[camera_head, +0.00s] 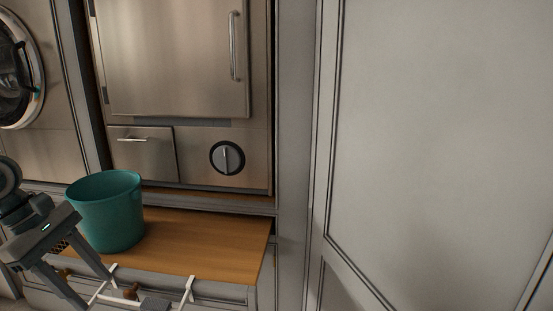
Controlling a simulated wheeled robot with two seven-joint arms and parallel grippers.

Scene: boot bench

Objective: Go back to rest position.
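My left gripper (96,290) comes in from the lower left, in front of the wooden bench. Its two fingers are spread apart, with nothing visible between them. A teal bucket (106,212) stands upright on the bench top (205,243), just behind and to the right of my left gripper. I cannot tell whether they touch. My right gripper is not in view.
A white rail with hooks (189,289) and brown knobs (131,290) are at the bench front, close to my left gripper. Steel appliances (170,60) stand behind the bench. A large pale panel (440,130) fills the right side.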

